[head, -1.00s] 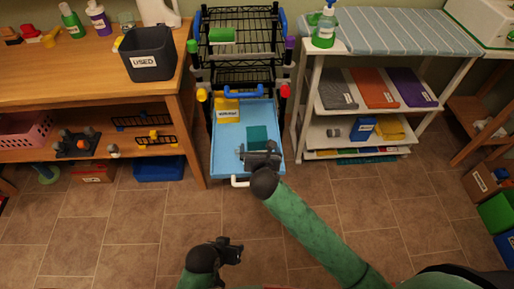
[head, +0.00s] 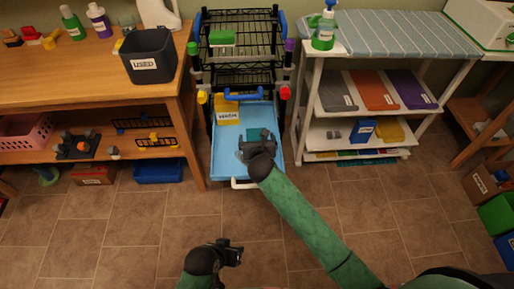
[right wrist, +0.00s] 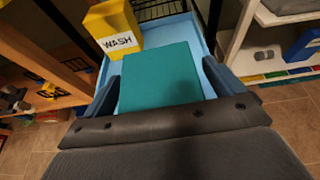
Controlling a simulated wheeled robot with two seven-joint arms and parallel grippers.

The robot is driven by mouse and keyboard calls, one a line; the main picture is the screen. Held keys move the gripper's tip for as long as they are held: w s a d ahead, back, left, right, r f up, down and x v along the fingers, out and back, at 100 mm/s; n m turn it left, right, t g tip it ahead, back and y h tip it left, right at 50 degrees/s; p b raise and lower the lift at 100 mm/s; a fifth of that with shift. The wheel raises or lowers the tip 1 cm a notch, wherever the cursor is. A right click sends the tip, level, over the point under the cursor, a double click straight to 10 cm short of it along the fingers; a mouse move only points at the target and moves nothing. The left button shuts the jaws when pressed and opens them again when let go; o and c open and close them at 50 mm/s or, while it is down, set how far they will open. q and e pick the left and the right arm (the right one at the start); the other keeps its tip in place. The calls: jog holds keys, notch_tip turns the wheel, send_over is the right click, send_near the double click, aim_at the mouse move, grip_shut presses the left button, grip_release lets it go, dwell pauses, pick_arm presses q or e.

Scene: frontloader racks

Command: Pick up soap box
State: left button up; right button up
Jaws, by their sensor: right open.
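A teal box (head: 257,134), the likely soap box, lies in the light blue pulled-out tray (head: 221,160) of the black rack. In the right wrist view the teal box (right wrist: 158,75) is large, with a plain flat top and no readable label. My right gripper (head: 258,142) is over the tray. Its fingers stand apart at the left and right of the teal box in the right wrist view (right wrist: 165,88); I cannot tell if they touch it. A yellow container marked WASH (head: 227,111) stands behind it at the left. My left gripper (head: 236,252) is low over the floor, away from the tray.
A wooden bench (head: 80,90) with a dark USED bin (head: 147,56) stands left of the rack. A white shelf (head: 346,149) with colored folded items and a blue box (head: 362,130) stands to the right. The tiled floor in front is clear.

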jog(key=c, duration=1.7)
jog(key=shift+r, duration=0.15)
jog(key=shift+c, duration=0.2)
notch_tip(320, 180, up, 4)
jog(key=shift+d+r, duration=0.1)
jog(key=shift+r, duration=0.1)
jog(key=s+d+r, duration=0.6)
jog(key=d, duration=0.3)
jog(key=shift+s+d+r, duration=0.25)
jog(key=shift+s, duration=0.05)
